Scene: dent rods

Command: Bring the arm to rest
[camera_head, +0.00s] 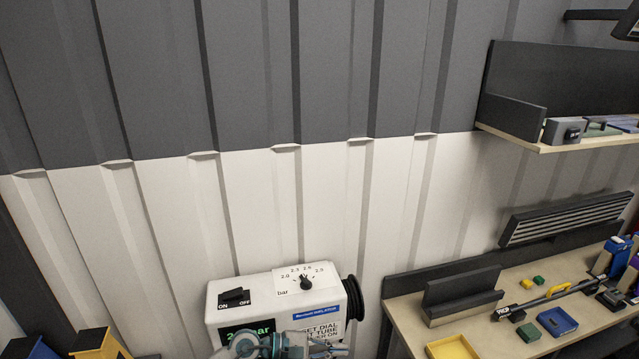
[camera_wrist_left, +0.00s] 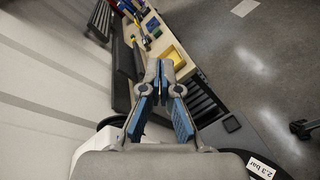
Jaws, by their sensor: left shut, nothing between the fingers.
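My left gripper (camera_head: 290,345) shows at the bottom edge of the head view, in front of the lower part of a white machine (camera_head: 262,291). The machine has an ON/OFF switch (camera_head: 235,297), a dial (camera_head: 305,282) marked in bar, and a green display (camera_head: 247,334) that my gripper partly covers. In the left wrist view my gripper (camera_wrist_left: 163,68) has its fingertips together with nothing between them. Most of my left arm lies outside the head view. My right gripper is in neither view.
A workbench (camera_head: 403,312) stands at the right with a yellow tray (camera_head: 453,348), a blue tray (camera_head: 557,321) and small green blocks. A shelf (camera_head: 560,147) hangs above it. A ribbed wall (camera_head: 150,220) is behind. Open grey floor (camera_wrist_left: 270,60) shows in the left wrist view.

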